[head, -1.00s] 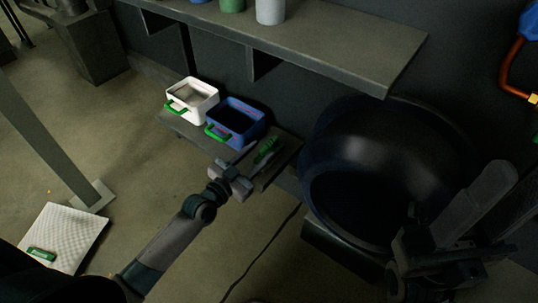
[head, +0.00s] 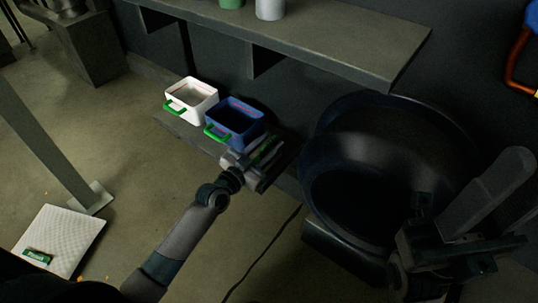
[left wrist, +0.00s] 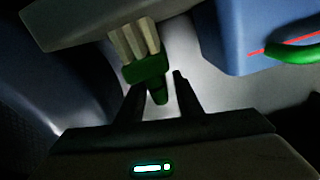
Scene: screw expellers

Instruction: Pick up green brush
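The green brush (head: 268,146) lies on the low shelf to the right of the blue box. My left gripper (head: 263,157) is at the brush and partly covers it. In the left wrist view the brush (left wrist: 146,70) shows a green body, pale bristles pointing away and a short green handle end toward me. The two dark fingers of the left gripper (left wrist: 158,84) are apart, with the handle end between or just beyond their tips. Contact cannot be made out. Dark parts of my right arm show at the lower right of the head view; its fingers cannot be made out.
A blue box (head: 235,121) and a white box (head: 192,98), both with green handles, stand on the low shelf (head: 178,124). A large dark round vessel (head: 350,150) is to the right. A grey upper shelf (head: 330,45) overhangs behind. A white mat (head: 70,232) lies lower left.

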